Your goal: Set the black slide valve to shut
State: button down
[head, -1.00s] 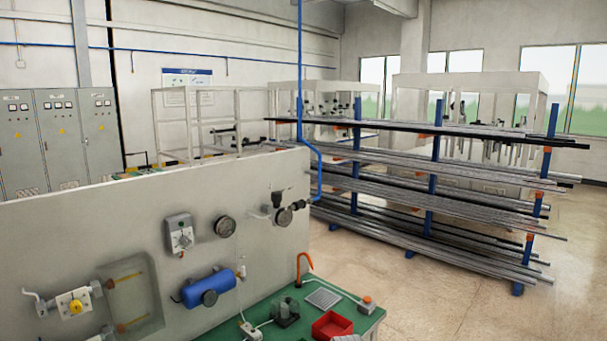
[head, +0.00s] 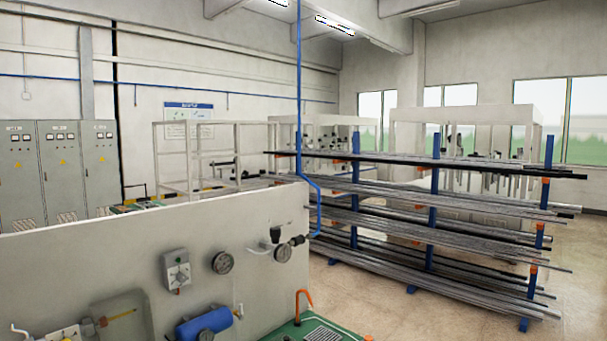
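A black fitting (head: 298,240) sits at the top right of the grey panel (head: 90,250), where the blue air pipe (head: 318,205) comes down. It may be the black slide valve, but it is too small to tell whether it is open or shut. A round gauge (head: 282,253) and a small black cap-like part (head: 276,235) are just left of it. My gripper is not in view.
The panel also bears a grey switch box (head: 176,270), another gauge (head: 222,262) and a blue cylinder (head: 205,325). A green bench top (head: 290,331) with an orange hook (head: 303,300) is below. A pipe rack (head: 432,215) stands behind; floor right is clear.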

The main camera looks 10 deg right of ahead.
aim_at(301, 240)
jog(key=z, duration=0.35)
jog(key=i, duration=1.25)
jog(key=u, duration=0.15)
